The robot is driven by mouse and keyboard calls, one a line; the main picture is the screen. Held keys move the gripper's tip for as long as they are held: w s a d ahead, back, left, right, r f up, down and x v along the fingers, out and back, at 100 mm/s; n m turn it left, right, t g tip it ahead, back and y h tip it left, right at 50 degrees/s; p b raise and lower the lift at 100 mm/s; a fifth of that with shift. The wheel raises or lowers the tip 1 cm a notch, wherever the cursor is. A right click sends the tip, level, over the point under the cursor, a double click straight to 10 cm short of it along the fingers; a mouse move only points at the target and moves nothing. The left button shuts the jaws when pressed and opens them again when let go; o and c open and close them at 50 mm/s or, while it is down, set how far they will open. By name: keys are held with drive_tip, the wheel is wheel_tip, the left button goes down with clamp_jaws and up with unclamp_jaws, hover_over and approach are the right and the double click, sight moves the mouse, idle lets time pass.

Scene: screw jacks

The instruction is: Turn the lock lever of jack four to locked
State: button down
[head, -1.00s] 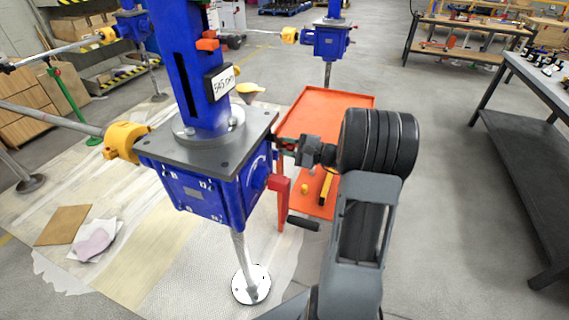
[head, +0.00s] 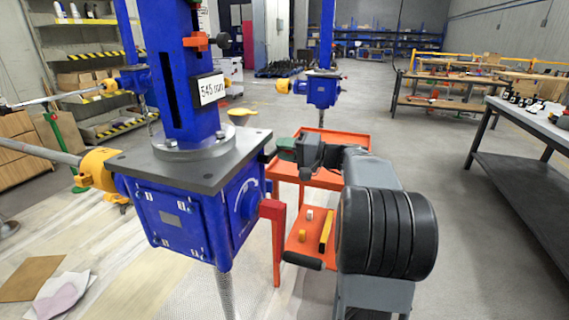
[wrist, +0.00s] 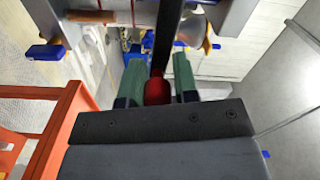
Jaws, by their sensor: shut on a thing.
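A large blue screw jack (head: 180,215) stands in the foreground of the head view, with a grey top plate (head: 190,165) and a column bearing a "545 mm" label (head: 210,90). My gripper (head: 284,149) is at the plate's right corner. In the wrist view, my gripper (wrist: 157,88) has its green-padded fingers on both sides of a red knob (wrist: 157,90) and is shut on it. The knob sits at the end of a dark lever (wrist: 168,40) running away from me. Only a short part of the lever shows in the head view. No jack number is legible.
A dark workbench (head: 540,160) is at the right; the floor between is free.

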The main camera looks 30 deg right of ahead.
drive_tip(key=shift+n+b, duration=0.35)
drive_tip(key=shift+n, duration=0.05)
drive_tip(key=shift+r, duration=0.15)
drive_tip(key=c, duration=1)
unclamp_jaws()
drive_tip(key=shift+r, duration=0.1)
drive_tip(key=p+v, duration=0.1)
drive_tip(key=v, duration=1.3)
drive_tip(key=shift+w, duration=0.1)
